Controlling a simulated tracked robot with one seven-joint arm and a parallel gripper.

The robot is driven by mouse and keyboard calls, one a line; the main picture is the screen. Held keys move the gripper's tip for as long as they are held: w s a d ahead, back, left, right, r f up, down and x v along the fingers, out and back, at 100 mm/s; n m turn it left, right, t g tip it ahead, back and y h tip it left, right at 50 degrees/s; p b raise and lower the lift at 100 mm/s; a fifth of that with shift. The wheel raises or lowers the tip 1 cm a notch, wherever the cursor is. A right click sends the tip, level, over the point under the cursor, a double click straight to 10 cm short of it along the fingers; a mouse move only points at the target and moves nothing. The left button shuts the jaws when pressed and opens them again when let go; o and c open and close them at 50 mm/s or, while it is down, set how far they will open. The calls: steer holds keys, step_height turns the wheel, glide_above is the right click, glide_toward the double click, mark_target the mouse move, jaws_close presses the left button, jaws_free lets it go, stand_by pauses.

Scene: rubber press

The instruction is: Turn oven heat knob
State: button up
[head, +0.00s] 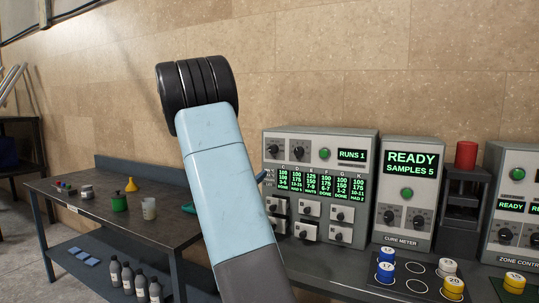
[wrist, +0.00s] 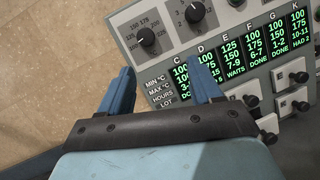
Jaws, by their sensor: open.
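The grey oven control panel (head: 315,140) stands on the bench in the head view, with two black dials at its top left. The left dial, a knob with a temperature-like scale (wrist: 147,38), shows near the top of the wrist view and also in the head view (head: 273,150). The second dial (wrist: 194,12) has small numbers and sits to its right. My gripper (wrist: 163,80) is open and empty, its two blue fingers spread below the left knob and apart from it. In the head view my arm hides most of the gripper; only a blue tip shows.
Several small square knobs (wrist: 250,101) sit below the green display (wrist: 240,60). A cure meter (head: 407,185) stands right of the oven panel, with colored sample cups (head: 453,287) in front. A dark table (head: 95,215) with bottles and pots stands at left.

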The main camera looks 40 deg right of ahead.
mark_target(272, 151)
steer(key=shift+n+t, duration=0.8)
steer(key=x, duration=0.4)
steer(key=w+x, duration=0.1)
steer(key=x, duration=0.9)
steer(key=shift+w+a, duration=0.25)
steer(key=shift+w, duration=0.1)
steer(key=shift+c, duration=0.4)
steer(key=c, duration=0.9)
steer(key=shift+a, duration=0.15)
steer(key=shift+c, duration=0.3)
steer(key=shift+m+h, duration=0.3)
